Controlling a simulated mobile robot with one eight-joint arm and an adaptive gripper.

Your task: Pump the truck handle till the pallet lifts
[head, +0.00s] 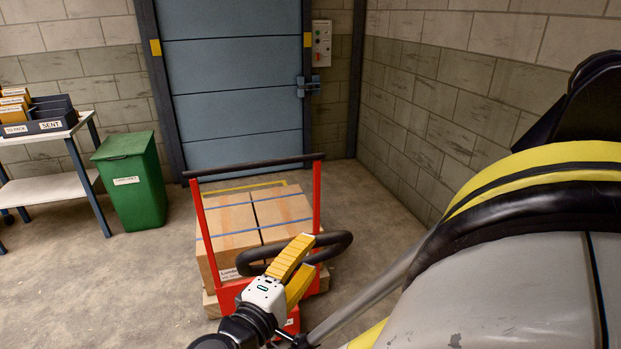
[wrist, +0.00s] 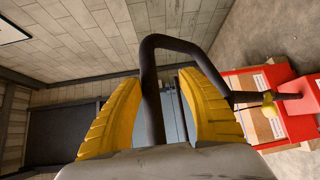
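The truck handle is a black loop (head: 335,246), held out on a dark arm above the red pallet truck (head: 204,235). In the wrist view, one side bar of the handle (wrist: 151,95) runs between my two yellow fingers. My gripper (head: 297,262) is open around that bar; the bar lies close to the left finger, with a gap to the right finger (wrist: 172,95). I cannot tell whether the left finger touches it. The pallet (head: 209,303) sits low under strapped cardboard boxes (head: 237,219); its underside is hidden.
A blue shutter door (head: 237,90) stands behind the load, with a control box (head: 322,43) to its right. A green bin (head: 130,180) and a white trolley (head: 45,188) stand at left. The floor at front left is clear. A block wall is on the right.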

